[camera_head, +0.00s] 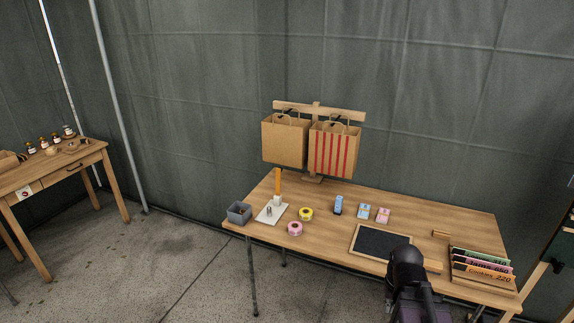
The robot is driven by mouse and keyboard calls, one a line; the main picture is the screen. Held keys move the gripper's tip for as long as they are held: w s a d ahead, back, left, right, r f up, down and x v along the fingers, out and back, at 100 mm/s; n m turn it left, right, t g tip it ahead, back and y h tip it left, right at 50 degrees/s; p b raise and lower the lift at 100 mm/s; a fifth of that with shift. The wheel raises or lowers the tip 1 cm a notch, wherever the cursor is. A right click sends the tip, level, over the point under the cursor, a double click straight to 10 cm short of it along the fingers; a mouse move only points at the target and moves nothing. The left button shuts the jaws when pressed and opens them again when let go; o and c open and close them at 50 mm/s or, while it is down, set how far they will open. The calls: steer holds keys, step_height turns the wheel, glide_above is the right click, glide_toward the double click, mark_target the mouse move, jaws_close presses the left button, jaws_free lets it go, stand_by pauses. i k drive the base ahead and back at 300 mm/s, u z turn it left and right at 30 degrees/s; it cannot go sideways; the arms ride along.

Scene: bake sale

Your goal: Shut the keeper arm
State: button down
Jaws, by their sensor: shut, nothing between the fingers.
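An orange arm (278,182) stands upright from a white block at the back of a small white base plate (262,217) on the table; I take it for the keeper arm. It is raised, not lying over the plate. A short grey peg (269,211) stands on the plate. A dark part of my own arm rises at the lower right, in front of the table and well to the right of the plate. My gripper's fingers do not show.
A grey bin (239,212) stands left of the plate. A pink roll (295,229) and a yellow roll (306,213) lie right of it. Paper bags (285,143) hang behind. A chalkboard (383,243) and card rack (480,268) are further right.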

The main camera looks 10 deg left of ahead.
mark_target(278, 170)
steer(key=u, duration=0.25)
steer(key=i, duration=0.9)
steer(key=u, duration=0.5)
